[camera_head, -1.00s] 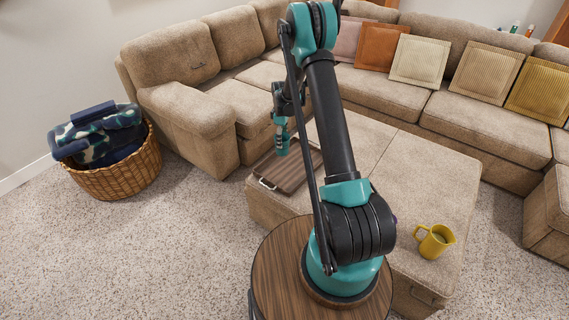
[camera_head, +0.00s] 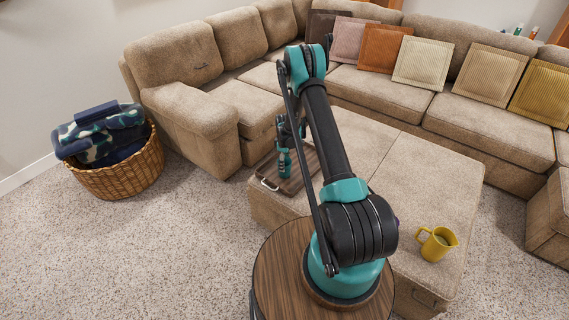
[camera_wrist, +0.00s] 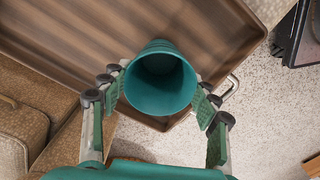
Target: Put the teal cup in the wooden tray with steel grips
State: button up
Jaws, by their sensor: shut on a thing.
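My gripper (camera_wrist: 160,95) is shut on the teal cup (camera_wrist: 160,84), with its padded fingers on either side of the cup. The cup is upright and its open mouth faces the wrist camera. In the head view the cup (camera_head: 284,165) appears low over the wooden tray (camera_head: 304,176). The tray lies on the ottoman, and one steel grip (camera_head: 269,185) shows at its near left edge. In the wrist view the brown slatted tray (camera_wrist: 190,30) spreads below and beyond the cup, and a steel grip (camera_wrist: 231,88) shows at right. Whether the cup's base touches the tray is hidden.
A yellow mug (camera_head: 437,243) stands on the ottoman (camera_head: 425,185) near its right front. A beige sectional sofa (camera_head: 480,125) with several cushions surrounds the ottoman's back and left. A wicker basket (camera_head: 122,173) of blankets stands on the speckled floor at left.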

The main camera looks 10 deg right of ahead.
jog(key=shift+f, duration=0.15)
jog(key=o, duration=1.1)
notch_tip(320, 180, up, 13)
jog(key=s+d+r+m+t, duration=0.25)
jog(key=s+r+m, duration=0.35)
jog(key=s+r, duration=1.15)
jog(key=s+r+m, duration=0.1)
jog(key=s+m, duration=0.1)
jog(key=s, duration=0.5)
jog(key=s+d+r+m+t, duration=0.1)
jog(key=s+m, duration=0.1)
jog(key=s, duration=0.5)
jog(key=s+r+m, duration=0.2)
jog(key=s, duration=0.5)
jog(key=shift+s+d+m+t, duration=0.3)
jog(key=shift+m+t, duration=0.05)
jog(key=shift+m, duration=0.05)
